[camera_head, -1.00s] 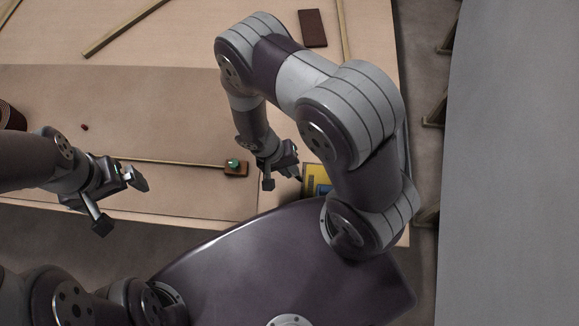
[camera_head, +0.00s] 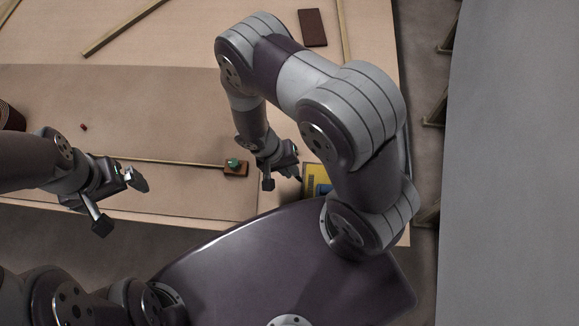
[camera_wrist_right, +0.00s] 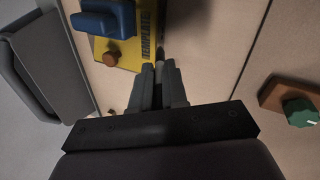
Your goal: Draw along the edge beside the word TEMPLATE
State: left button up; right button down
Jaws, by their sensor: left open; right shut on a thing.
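The yellow template (camera_head: 316,178) lies at the front right of the table, partly hidden behind my right arm. In the right wrist view the template (camera_wrist_right: 126,50) shows a blue handle (camera_wrist_right: 105,18), a brown knob (camera_wrist_right: 111,57) and the word TEMPLATE (camera_wrist_right: 146,38) along its right edge. My right gripper (camera_head: 283,168) is shut on a grey pen (camera_wrist_right: 160,68) with a dark tip. The tip is close beside the edge at the word; I cannot tell whether it touches the sheet. No drawn line is clear there. My left gripper (camera_head: 120,203) is open and empty over the table's front edge.
A brown block with a green knob (camera_head: 233,163) sits at the end of a thin wooden strip (camera_head: 180,163), left of my right gripper. A dark brown block (camera_head: 313,28) and long wooden strips (camera_head: 120,28) lie farther back. The brown sheet (camera_head: 150,110) is mostly clear.

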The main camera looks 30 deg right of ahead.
jog(key=shift+f+b, duration=0.25)
jog(key=shift+b, duration=0.1)
dwell(0.7)
jog(key=shift+s, duration=0.2)
jog(key=shift+s+a, duration=0.25)
jog(key=shift+r, duration=0.1)
notch_tip(320, 180, up, 13)
jog(key=p, duration=1)
